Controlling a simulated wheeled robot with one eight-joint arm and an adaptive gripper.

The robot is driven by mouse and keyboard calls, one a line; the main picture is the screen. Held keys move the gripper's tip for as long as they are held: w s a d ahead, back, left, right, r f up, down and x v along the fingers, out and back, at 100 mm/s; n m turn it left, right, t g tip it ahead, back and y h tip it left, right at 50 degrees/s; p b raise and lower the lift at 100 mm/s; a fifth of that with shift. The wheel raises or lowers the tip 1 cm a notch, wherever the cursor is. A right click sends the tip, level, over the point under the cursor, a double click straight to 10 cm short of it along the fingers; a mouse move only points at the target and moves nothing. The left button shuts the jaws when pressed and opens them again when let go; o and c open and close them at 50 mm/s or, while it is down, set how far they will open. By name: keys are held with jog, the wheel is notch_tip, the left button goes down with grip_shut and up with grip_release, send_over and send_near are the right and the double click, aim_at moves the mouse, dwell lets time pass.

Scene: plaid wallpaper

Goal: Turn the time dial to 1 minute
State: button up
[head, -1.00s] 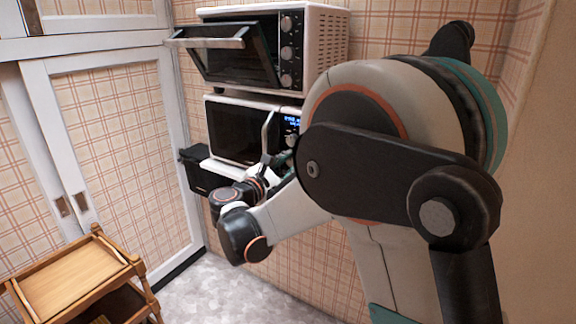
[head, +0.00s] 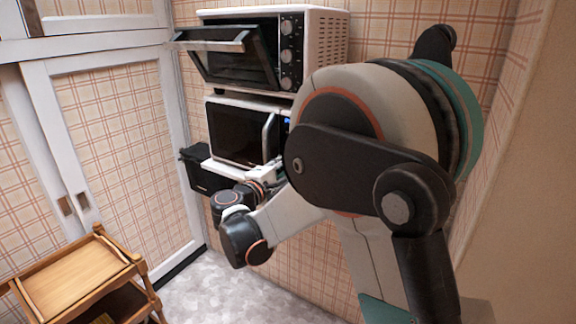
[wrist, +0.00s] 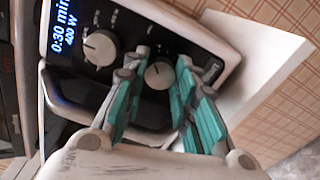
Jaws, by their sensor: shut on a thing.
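The white microwave (head: 237,132) stands under an oven, with its dark door shut. In the wrist view its panel (wrist: 150,22) has a lit display (wrist: 62,30) reading 0:30 min, 400 W. The upper dial (wrist: 98,47) sits beside the display, with nothing around it. My gripper (wrist: 162,62) has its teal-padded fingers on either side of the lower dial (wrist: 160,74), farther from the display, and is shut on it. I cannot read which dial sets time. In the head view my arm hides the dials and fingertips.
The oven (head: 300,48) above the microwave has its door (head: 215,50) tilted partly open, sticking out. A wooden cart (head: 75,275) stands front left. Grey floor between them is clear.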

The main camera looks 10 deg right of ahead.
jog(key=shift+m, duration=1.5)
jog(key=shift+f, duration=0.1)
jog(key=o, duration=1.1)
jog(key=v, duration=1.2)
